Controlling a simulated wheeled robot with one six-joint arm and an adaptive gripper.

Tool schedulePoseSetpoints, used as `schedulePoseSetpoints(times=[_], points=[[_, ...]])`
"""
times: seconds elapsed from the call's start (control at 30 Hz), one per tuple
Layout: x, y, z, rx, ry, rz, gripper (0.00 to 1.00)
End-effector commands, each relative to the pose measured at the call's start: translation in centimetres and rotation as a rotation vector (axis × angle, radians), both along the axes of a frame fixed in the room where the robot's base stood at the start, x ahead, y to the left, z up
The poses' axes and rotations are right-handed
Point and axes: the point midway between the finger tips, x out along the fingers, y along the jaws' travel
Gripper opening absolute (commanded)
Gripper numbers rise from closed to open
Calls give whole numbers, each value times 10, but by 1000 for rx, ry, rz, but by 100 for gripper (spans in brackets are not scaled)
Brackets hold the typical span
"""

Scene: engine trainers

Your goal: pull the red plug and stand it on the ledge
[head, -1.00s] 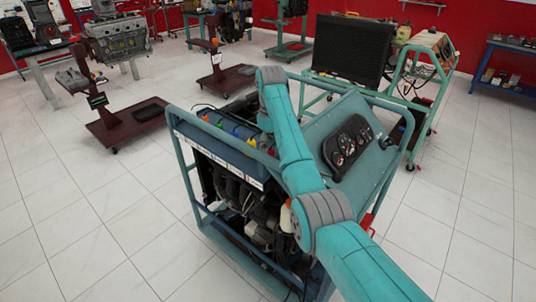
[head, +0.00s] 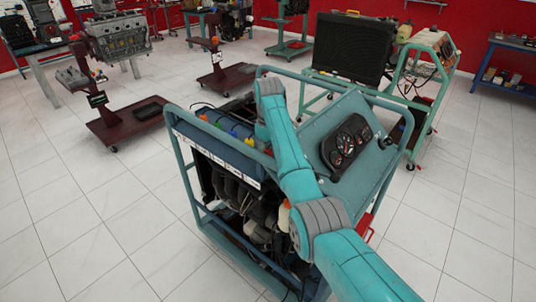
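The engine trainer's blue ledge (head: 215,147) runs along the left side of a teal frame. I cannot make out a clearly red plug; one may be hidden behind my arm. My arm reaches over the trainer from the lower right, with its wrist beyond the right end of the row. My gripper is hidden, so its fingers and anything in them do not show.
The trainer's gauge panel (head: 349,142) is right of my arm, close by. The teal frame's top rails (head: 345,83) surround the working area. Dark red engine stands (head: 128,122) are at left; tiled floor between is clear.

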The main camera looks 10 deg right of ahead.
Motion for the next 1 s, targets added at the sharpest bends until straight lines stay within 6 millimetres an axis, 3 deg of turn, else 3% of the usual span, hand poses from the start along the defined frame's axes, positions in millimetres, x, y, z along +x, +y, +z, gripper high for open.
schedulePoseSetpoints(times=[0.47,0.7,1.0], points=[[0,0,0,0,0,0,54],[0,0,0,0,0,0,0],[0,1,2,0,0,0,0]])
